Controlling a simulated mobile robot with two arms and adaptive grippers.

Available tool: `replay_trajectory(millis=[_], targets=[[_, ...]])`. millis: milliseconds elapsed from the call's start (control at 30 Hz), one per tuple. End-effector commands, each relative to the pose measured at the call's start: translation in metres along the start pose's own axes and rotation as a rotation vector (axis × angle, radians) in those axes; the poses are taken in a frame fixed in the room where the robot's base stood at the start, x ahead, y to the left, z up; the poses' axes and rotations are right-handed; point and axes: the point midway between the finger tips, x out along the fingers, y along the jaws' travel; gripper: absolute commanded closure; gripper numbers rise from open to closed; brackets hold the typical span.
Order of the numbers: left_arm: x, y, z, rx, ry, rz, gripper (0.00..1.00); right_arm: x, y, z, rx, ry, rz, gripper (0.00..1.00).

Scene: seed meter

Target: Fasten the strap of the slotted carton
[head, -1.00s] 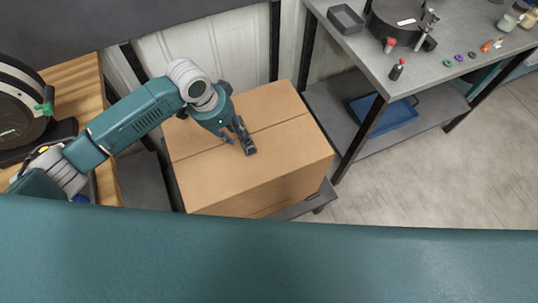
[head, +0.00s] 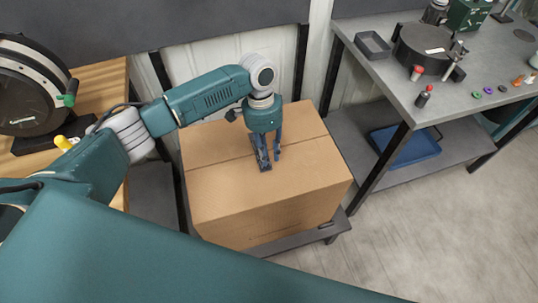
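The brown carton (head: 225,190) stands on a low dark stand in the middle of the head view. A thin dark seam runs across its top. I cannot make out a strap or a slot on the sides that show. My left gripper (head: 270,160) points down over the middle of the carton's top, at the seam. Its two dark fingers are apart, and I see nothing between them. I cannot tell whether the fingertips touch the cardboard. The gripper hides part of the seam. My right gripper is not in view.
A grey workbench (head: 395,75) at the right holds a black tray (head: 372,44), a dark round device and small coloured parts. A blue bin (head: 405,147) sits on its lower shelf. A wooden table (head: 98,90) with a large black reel (head: 30,85) stands at the left.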

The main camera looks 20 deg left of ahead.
Motion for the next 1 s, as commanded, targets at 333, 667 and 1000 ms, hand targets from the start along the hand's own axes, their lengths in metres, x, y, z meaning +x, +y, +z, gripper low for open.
replay_trajectory(millis=[333, 667, 1000], targets=[[0.015, 0.000, 0.000, 0.001, 0.000, -0.001, 0.77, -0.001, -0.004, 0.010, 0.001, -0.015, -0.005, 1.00], [0.015, -0.001, 0.000, 0.001, 0.002, -0.002, 1.00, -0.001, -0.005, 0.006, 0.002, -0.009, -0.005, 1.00], [0.024, 0.004, -0.001, 0.000, 0.005, 0.001, 1.00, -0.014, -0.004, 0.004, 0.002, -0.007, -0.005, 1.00]])
